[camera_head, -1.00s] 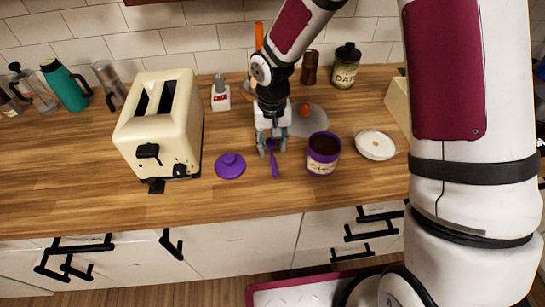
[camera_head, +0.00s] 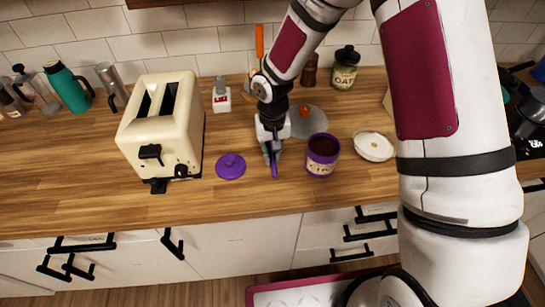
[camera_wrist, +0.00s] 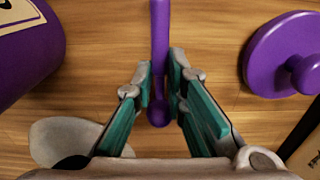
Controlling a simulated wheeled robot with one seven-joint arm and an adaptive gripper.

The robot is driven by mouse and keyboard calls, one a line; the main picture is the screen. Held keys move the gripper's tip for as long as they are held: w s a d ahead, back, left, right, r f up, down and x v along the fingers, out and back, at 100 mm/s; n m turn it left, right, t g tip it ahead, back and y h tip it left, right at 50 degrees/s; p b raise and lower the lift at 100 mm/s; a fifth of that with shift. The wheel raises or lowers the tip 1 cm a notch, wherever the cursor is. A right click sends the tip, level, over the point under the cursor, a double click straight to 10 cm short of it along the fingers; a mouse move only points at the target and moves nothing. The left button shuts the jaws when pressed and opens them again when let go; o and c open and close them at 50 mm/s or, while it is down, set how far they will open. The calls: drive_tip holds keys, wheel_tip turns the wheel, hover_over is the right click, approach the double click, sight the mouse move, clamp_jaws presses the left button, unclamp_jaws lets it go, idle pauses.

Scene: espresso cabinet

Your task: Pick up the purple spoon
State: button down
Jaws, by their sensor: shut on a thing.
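The purple spoon (camera_head: 274,167) is at the counter's front middle, between the purple lid and the purple canister. My gripper (camera_head: 270,150) points down at the counter and is shut on the spoon. In the wrist view my gripper's (camera_wrist: 162,80) teal-padded fingers lie on both sides of the spoon. I cannot tell whether the spoon is clear of the wood.
The purple lid (camera_head: 230,167) lies left of my gripper, with the cream toaster (camera_head: 165,125) beyond it. The purple canister (camera_head: 322,157) stands close on the right, then a white dish (camera_head: 373,147). A grey round item (camera_head: 309,124) lies behind. The counter's front strip is clear.

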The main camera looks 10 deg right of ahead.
sight(274, 158)
drive_tip(key=shift+r, duration=0.1)
drive_tip(key=shift+w+r, duration=0.1)
drive_tip(key=shift+r, duration=0.75)
drive_tip(key=shift+s+d+r+b, duration=0.1)
drive_tip(key=shift+s+r+b, duration=0.15)
drive_tip(key=shift+r, duration=0.2)
drive_tip(key=shift+s+d+r+b, duration=0.1)
drive_tip(key=shift+s+r+b, duration=0.1)
drive_tip(key=shift+r, duration=0.25)
drive_tip(key=s+d, duration=0.2)
drive_tip(key=s, duration=0.2)
drive_tip(key=s+d+r, duration=0.1)
drive_tip(key=s, duration=0.4)
drive_tip(key=s+d, duration=0.2)
drive_tip(key=s, duration=0.3)
drive_tip(key=shift+d+r, duration=0.2)
drive_tip(key=shift+d, duration=0.15)
